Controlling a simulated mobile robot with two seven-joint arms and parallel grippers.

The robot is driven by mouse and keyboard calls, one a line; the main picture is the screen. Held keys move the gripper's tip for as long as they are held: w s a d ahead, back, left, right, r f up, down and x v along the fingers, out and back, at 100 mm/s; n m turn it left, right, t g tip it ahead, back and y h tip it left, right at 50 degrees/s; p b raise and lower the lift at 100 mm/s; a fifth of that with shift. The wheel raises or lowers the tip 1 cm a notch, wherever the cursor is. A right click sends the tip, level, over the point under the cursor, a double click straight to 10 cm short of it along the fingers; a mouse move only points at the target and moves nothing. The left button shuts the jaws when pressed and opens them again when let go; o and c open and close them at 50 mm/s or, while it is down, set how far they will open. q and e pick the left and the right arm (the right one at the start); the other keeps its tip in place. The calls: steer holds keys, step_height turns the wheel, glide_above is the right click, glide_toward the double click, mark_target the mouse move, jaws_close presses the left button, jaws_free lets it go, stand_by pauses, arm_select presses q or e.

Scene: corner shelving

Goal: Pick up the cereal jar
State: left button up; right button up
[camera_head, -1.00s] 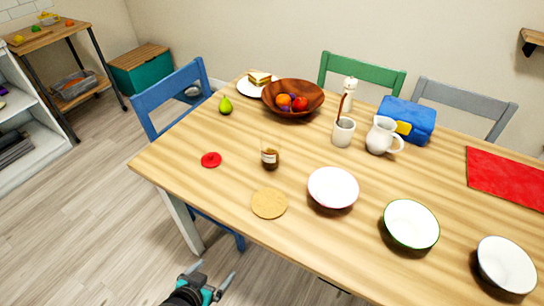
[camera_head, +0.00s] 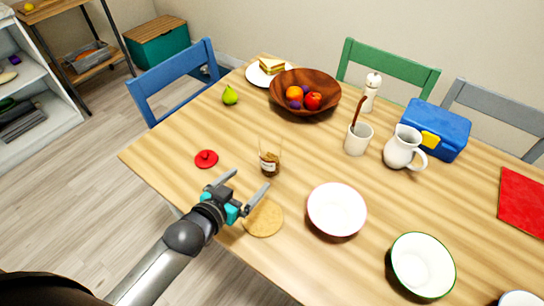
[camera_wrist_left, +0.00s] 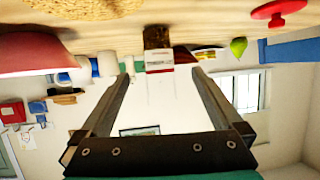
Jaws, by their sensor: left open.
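The cereal jar (camera_head: 269,165) is a small clear jar with brown contents and a pale label, standing upright on the wooden table (camera_head: 190,190). It also shows in the left wrist view (camera_wrist_left: 157,42), where the picture is upside down. My left gripper (camera_head: 248,181) is open and empty, its fingers pointing toward the jar from the near left. In the left wrist view the jar appears between the fingertips (camera_wrist_left: 161,74) but beyond them, apart from both. A red lid (camera_head: 206,158) lies on the table left of the jar. My right gripper is not in view.
A round cork mat (camera_head: 264,219) lies just below the gripper. A pink-rimmed white bowl (camera_head: 337,208) and a green-rimmed bowl (camera_head: 422,263) stand to the right. A cup (camera_head: 357,139), a pitcher (camera_head: 402,148) and a fruit bowl (camera_head: 305,78) stand farther back. The table around the jar is clear.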

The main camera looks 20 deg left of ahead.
mark_target(264, 166)
arm_select(q)
steer(key=b+x, duration=0.1)
steer(key=x, duration=0.6)
steer(key=shift+b, duration=0.35)
steer(key=shift+d+r+b+x, duration=0.15)
steer(key=shift+b+x, duration=0.15)
steer(key=shift+x, duration=0.6)
steer(key=shift+d+r+b+x, duration=0.15)
steer(key=shift+b+x, duration=0.15)
steer(key=shift+x, duration=0.6)
steer(key=shift+r+b+x, duration=0.15)
steer(key=shift+b+x, duration=0.15)
steer(key=shift+x, duration=0.55)
steer(key=shift+w, duration=0.15)
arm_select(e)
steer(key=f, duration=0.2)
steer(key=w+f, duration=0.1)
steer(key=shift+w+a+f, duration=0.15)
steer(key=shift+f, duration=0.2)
arm_select(q)
jaws_close()
steer(key=shift+r, duration=0.15)
